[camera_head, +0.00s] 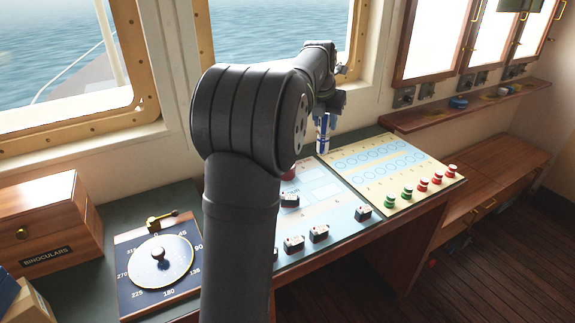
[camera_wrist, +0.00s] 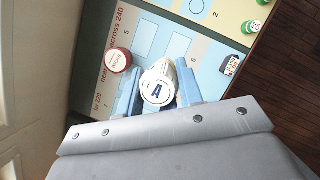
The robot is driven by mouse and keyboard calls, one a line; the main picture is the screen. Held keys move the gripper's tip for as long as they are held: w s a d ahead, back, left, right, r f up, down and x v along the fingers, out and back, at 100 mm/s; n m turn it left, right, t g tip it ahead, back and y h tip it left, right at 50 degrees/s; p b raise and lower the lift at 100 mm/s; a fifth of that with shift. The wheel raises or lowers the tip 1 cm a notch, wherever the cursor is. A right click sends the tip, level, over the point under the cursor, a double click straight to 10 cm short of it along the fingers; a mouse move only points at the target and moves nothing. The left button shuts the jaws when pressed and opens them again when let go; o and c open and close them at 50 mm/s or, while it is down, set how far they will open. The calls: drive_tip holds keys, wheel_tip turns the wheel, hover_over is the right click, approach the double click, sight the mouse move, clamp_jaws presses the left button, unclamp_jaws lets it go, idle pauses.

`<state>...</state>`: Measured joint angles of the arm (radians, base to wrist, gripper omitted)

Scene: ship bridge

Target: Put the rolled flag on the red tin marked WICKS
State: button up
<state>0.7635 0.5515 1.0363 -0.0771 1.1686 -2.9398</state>
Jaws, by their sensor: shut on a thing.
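My gripper (camera_head: 327,118) is above the console and shut on the rolled flag (camera_head: 322,142), a small white and blue roll that hangs upright below it. In the wrist view the white end of the roll, marked with a blue A, sits between the two blue-grey fingers (camera_wrist: 157,88). The red tin (camera_wrist: 118,60) has a white lid with small red lettering that looks like WICKS; it stands on the console, left of and apart from the flag. In the head view the red tin (camera_head: 289,173) is largely hidden behind my arm.
A compass dial (camera_head: 160,262) and a wooden binoculars box (camera_head: 50,225) stand at left. A window wall rises behind.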

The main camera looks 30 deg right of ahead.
drive_tip(key=w+a+f, duration=0.2)
drive_tip(key=w+f, duration=0.3)
drive_tip(key=w, duration=0.1)
drive_tip(key=w+a+f, duration=0.3)
drive_tip(key=w+f, duration=0.2)
drive_tip(key=w, duration=0.2)
drive_tip(key=shift+a+f+n, duration=0.2)
drive_tip(key=shift+a+n, duration=0.05)
drive_tip(key=shift+n, duration=0.05)
drive_tip(key=shift+f, duration=0.2)
drive_tip(key=o, duration=1)
drive_tip(key=shift+r, duration=0.1)
